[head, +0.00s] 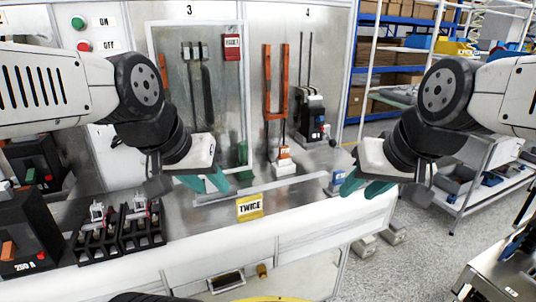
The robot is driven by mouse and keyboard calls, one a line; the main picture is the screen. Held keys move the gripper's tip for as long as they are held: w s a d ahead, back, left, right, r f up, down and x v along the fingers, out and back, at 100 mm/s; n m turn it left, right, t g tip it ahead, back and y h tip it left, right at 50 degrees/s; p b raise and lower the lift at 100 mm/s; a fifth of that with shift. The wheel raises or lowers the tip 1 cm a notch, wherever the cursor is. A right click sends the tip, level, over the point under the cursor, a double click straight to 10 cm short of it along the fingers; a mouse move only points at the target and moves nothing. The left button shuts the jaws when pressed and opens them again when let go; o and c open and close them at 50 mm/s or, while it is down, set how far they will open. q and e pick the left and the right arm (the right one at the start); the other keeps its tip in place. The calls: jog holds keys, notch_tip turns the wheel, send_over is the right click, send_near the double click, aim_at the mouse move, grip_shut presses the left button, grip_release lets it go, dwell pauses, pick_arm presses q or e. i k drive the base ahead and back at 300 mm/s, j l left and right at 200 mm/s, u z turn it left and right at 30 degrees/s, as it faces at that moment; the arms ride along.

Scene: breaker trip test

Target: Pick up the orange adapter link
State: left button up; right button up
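A tall orange U-shaped piece (268,98) hangs upright against the metal back panel below the number 4. A smaller orange part (284,152) sits below it on a white block. I cannot tell for certain which orange piece is the adapter link. My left gripper (205,182) has teal fingertips apart and empty, to the lower left of the orange pieces over the bench. My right gripper (364,187) also has its teal fingertips apart and empty, to the right of the orange pieces near the bench's right end.
A black breaker device (310,117) stands right of the orange piece. A yellow TWICE sign (249,207) is on the bench front. Black terminal blocks (142,228) sit at left. A small blue item (337,180) lies beside my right gripper. A wheeled cart (480,178) stands at right.

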aim_at(284, 152)
jog(key=i+l+u, duration=0.1)
jog(key=u, duration=0.4)
jog(key=i+l+u, duration=0.25)
jog(key=u, duration=0.25)
jog(key=i+l, duration=0.05)
